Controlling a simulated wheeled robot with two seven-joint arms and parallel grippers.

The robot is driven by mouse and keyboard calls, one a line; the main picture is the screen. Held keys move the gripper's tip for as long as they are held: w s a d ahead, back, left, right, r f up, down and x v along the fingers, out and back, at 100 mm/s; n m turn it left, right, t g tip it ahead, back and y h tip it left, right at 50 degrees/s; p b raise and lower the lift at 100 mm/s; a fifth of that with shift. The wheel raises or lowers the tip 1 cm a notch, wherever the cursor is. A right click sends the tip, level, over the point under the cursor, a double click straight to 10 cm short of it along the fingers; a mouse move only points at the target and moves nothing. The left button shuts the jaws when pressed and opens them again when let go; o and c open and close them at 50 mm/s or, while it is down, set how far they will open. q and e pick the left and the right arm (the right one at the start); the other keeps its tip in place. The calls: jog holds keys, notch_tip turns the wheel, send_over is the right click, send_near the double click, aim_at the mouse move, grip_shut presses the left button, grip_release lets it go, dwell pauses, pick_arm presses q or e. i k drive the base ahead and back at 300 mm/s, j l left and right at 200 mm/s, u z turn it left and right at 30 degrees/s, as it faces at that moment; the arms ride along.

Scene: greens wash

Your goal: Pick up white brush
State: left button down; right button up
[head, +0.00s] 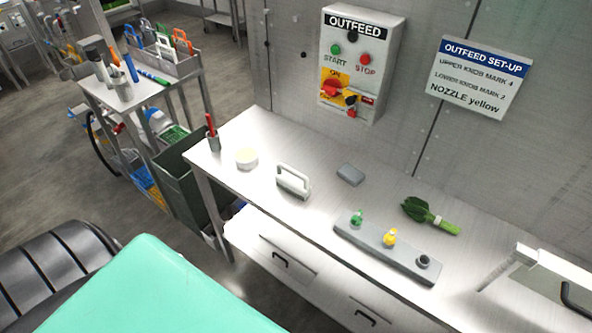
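The white brush (291,182) lies on the steel table (318,213), left of its middle. Its arched white handle faces up, and its lower edge looks greyish. Nothing touches it from above. Neither of my grippers shows in the head view.
Near the brush are a pale round tub (246,158), a grey block (350,174) and a grey nozzle rack (385,252). Leafy greens (430,216) lie further right. A red-handled tool stands in a cup (213,140) at the left corner. The outfeed control box (360,65) hangs behind.

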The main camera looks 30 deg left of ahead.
aim_at(301, 190)
jog(key=u, duration=4)
jog(key=z, duration=2.95)
jog(key=i+j+z, duration=0.15)
jog(key=j, duration=0.25)
jog(key=i+j+z, duration=0.15)
jog(key=j, duration=0.25)
jog(key=i+j+z, duration=0.15)
jog(key=j, duration=0.3)
